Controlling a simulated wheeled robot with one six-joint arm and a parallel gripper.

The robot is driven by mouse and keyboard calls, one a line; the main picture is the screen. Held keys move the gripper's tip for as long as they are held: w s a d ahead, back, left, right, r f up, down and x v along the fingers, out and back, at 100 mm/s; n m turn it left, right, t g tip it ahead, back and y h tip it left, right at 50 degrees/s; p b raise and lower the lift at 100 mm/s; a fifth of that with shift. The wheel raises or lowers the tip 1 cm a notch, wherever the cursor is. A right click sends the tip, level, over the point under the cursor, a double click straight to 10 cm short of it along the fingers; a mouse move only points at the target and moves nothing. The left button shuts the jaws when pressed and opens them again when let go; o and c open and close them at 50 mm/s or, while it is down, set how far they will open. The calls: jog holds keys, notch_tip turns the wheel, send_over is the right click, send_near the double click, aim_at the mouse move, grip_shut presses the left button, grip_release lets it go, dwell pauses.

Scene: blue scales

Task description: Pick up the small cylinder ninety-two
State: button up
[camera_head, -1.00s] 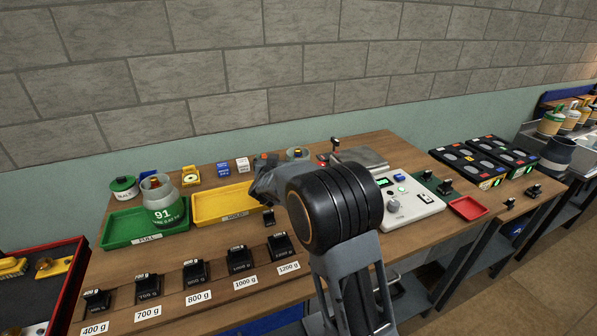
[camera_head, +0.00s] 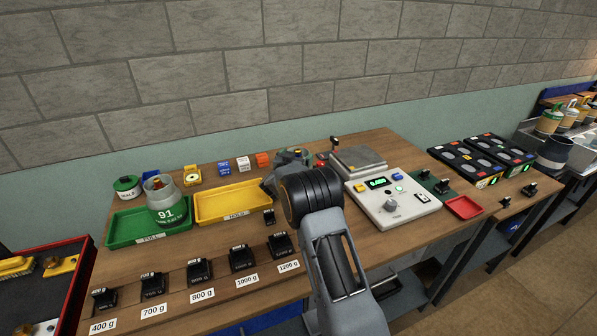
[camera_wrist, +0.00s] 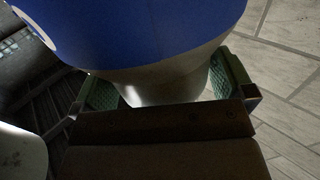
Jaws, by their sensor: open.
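A small cylinder is mostly hidden behind my arm in the head view; its grey top with a small yellow-orange valve (camera_head: 298,152) shows. In the wrist view a blue and grey-white cylinder (camera_wrist: 160,30) fills the top, its pale narrower part between my fingers. No number is readable on it. My gripper (camera_wrist: 168,88) is open, with a green-padded finger on each side of that part. I cannot tell whether the pads touch it. In the head view my gripper (camera_head: 282,172) is largely hidden by my wrist. Cylinder 91 (camera_head: 167,207) stands upright in the green tray (camera_head: 122,230).
The yellow HOLD tray (camera_head: 232,205) lies left of my gripper. A scale console (camera_head: 392,197) with a weighing plate (camera_head: 358,160) stands to the right. Several black weights (camera_head: 242,257) line the front edge.

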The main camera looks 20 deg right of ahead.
jog(key=shift+w+d, duration=0.2)
jog(key=shift+w, duration=0.05)
jog(key=c, duration=1.5)
jog(key=shift+r, duration=0.15)
jog(key=shift+c, duration=0.6)
